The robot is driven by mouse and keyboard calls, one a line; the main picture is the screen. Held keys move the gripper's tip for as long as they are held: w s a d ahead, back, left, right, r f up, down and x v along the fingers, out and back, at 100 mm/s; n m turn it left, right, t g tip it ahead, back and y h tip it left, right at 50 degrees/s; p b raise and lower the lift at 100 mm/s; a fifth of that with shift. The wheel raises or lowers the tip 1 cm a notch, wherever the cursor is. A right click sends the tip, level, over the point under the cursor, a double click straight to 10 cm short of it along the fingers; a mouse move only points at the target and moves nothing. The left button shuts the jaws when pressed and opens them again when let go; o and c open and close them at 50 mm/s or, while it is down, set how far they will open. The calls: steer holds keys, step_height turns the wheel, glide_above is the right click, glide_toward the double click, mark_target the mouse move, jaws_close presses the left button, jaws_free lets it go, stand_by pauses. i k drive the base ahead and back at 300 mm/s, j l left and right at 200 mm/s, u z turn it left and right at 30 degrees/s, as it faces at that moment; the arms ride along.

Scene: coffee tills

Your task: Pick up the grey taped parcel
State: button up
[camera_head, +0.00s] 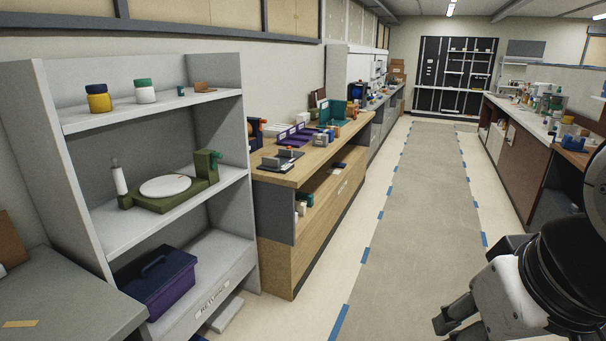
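I cannot pick out a grey taped parcel with certainty. A flat grey surface (75,300) with a strip of tan tape (20,323) fills the bottom left corner. A pale grey flat item (227,314) lies low under the shelf unit, partly hidden. My gripper (446,327) is at the bottom right over the floor, apart from all of these. Its lower part is cut off. I see nothing held in it, and its opening is unclear.
A grey shelf unit (221,196) at left holds jars, a green device with a white disc (165,186) and a purple toolbox (160,283). A wooden counter (323,152) with many items stands beyond. The grey aisle (410,230) is clear; another counter lines the right.

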mark_target(318, 139)
steer(key=i+z, duration=0.35)
steer(key=i, duration=1.3)
steer(key=i+u, duration=0.1)
steer(key=i, duration=0.85)
steer(key=i+l+u, duration=0.1)
steer(key=i, duration=0.85)
steer(key=i+l+u, duration=0.25)
steer(key=i+u, duration=0.15)
steer(key=i+l+u, duration=0.35)
steer(key=i, duration=0.25)
